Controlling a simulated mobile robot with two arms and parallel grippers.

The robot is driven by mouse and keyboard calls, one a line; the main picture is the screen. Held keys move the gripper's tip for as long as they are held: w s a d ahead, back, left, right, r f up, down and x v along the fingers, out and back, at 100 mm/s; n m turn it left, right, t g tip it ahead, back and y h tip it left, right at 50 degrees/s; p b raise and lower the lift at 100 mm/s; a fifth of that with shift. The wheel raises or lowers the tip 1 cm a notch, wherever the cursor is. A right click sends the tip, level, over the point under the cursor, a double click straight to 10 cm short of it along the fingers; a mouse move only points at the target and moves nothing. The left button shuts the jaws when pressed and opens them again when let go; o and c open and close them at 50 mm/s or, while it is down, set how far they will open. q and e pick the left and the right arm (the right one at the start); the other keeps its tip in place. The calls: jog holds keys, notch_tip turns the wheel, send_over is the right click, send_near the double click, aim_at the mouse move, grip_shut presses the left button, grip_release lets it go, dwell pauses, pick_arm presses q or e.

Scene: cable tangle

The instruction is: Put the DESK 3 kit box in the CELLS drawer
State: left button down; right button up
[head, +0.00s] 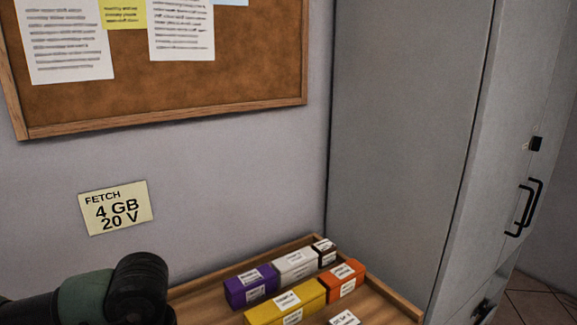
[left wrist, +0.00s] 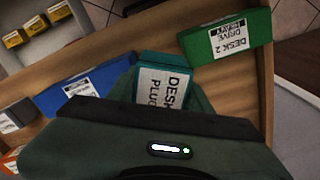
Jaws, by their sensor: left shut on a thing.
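In the left wrist view a teal box (left wrist: 165,84) with a white label reading "DESK" and "PLUG" shows at the front of my left gripper (left wrist: 165,110). The gripper is shut on it. The rest of the label, including any number, is hidden behind the gripper. The box is over or among other boxes on a wooden tray; I cannot tell whether it touches the wood. In the head view only my dark left arm shows at the lower left. No drawer marked CELLS can be read. My right gripper is not in view.
A green "DESK 2" box (left wrist: 226,38) and a blue box (left wrist: 80,88) lie either side of the held box. A grey container with yellow packs (left wrist: 24,35) is at upper left. The wooden tray (head: 398,309) holds several boxes beside a grey cabinet (head: 400,130). A note (head: 116,208) reads "FETCH 4 GB 20 V".

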pick_arm(q)
jog(key=shift+s+a+f+m, duration=0.1)
jog(key=shift+s+f+m, duration=0.15)
jog(key=shift+s, duration=0.25)
jog(key=shift+s+a+f+m, duration=0.15)
jog(key=shift+s+f, duration=0.1)
jog(key=shift+s, duration=0.25)
jog(key=shift+s+d+f, duration=0.1)
jog(key=shift+d, duration=0.15)
jog(key=shift+a, duration=0.1)
